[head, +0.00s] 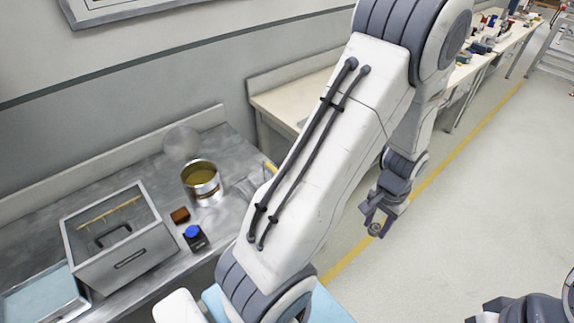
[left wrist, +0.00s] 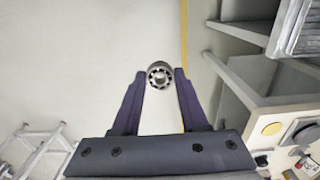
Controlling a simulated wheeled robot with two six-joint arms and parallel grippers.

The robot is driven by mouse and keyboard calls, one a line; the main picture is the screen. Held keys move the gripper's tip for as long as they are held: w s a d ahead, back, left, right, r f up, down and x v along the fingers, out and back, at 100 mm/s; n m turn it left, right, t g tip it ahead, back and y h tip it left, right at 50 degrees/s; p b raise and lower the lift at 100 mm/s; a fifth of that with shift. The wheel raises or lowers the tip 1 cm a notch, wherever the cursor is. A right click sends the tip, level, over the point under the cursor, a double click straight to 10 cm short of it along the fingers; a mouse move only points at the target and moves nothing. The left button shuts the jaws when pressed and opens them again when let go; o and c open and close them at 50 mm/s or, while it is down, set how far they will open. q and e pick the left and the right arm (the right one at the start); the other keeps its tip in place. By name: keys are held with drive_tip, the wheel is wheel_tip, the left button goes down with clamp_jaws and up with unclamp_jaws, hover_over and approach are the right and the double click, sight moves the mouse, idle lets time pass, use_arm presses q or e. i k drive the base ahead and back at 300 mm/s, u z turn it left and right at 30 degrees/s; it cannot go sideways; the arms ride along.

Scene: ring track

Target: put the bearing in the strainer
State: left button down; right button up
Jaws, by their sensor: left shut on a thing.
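My left gripper (head: 376,224) is shut on the bearing (head: 374,230), a small grey metal ring, held in the air over the floor. In the left wrist view the bearing (left wrist: 159,75) sits between the two fingertips of the left gripper (left wrist: 160,80), its open face toward the camera. A round, pale grey, mesh-like thing (head: 182,143) stands at the back of the metal bench; it may be the strainer, but I cannot tell surely.
The metal bench (head: 140,168) holds a pot (head: 201,181), a grey lidded box (head: 120,240), a blue-topped jar (head: 195,238), a small brown block (head: 180,215) and a light-blue tray (head: 45,300). My left arm hides the bench's right part. Open floor surrounds the gripper.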

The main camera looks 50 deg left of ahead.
sight(259, 181)
drive_tip(key=i, duration=2.6)
drive_tip(key=u, duration=3.05)
